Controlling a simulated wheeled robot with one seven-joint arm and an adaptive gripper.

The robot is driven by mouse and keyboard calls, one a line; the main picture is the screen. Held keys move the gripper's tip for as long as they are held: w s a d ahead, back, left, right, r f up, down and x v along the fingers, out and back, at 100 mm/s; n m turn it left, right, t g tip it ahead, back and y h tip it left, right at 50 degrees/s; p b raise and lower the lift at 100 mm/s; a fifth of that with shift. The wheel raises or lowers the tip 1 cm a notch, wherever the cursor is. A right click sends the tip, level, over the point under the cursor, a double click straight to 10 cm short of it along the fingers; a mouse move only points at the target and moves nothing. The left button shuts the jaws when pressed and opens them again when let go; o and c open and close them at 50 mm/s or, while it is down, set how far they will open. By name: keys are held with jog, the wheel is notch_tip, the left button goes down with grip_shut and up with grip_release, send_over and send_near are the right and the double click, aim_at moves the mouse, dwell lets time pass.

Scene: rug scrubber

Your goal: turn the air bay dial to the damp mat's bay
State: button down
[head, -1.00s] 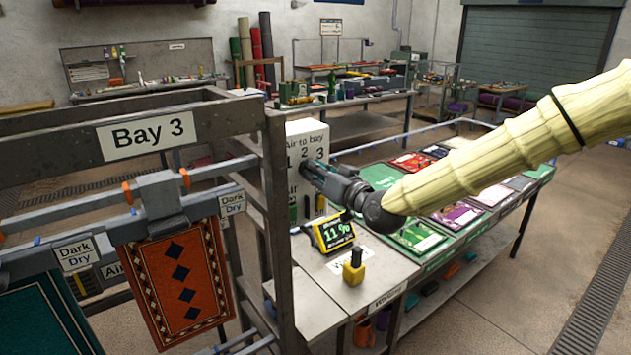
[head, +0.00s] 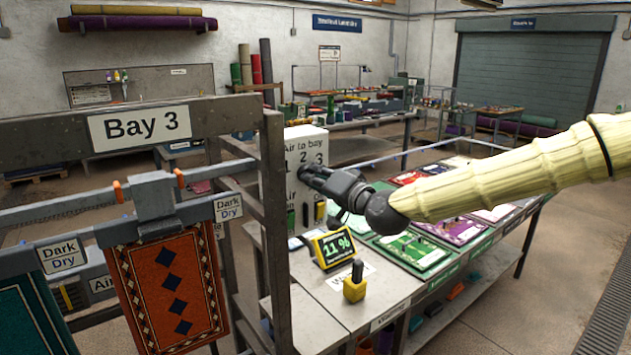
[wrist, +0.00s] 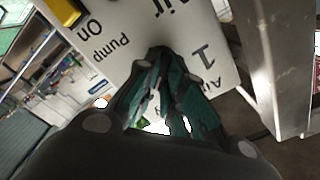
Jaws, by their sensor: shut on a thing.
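The white control box (head: 312,148) stands behind the Bay 3 rack, marked "Air to bay" with 1, 2 and 3. My gripper (head: 306,174) reaches its face just below the numbers and is shut on the air bay dial, which its fingers hide, so I cannot tell where the dial points. In the wrist view my gripper (wrist: 165,70) closes against the white panel (wrist: 125,22), with the "1" beside it. An orange-red mat (head: 168,285) with dark diamonds and a teal mat (head: 30,315) hang in Bay 3, by tags reading "Dark Dry". The yellow meter (head: 333,249) reads 11 %.
A yellow probe (head: 355,284) stands on the grey bench (head: 385,290) in front of the meter. Mats in green-edged trays (head: 412,250) lie to the right. The Bay 3 rack post (head: 277,230) is close left of the box.

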dwell(0.3)
jog(key=c, duration=1.5)
grip_release()
jog(key=v, duration=1.2)
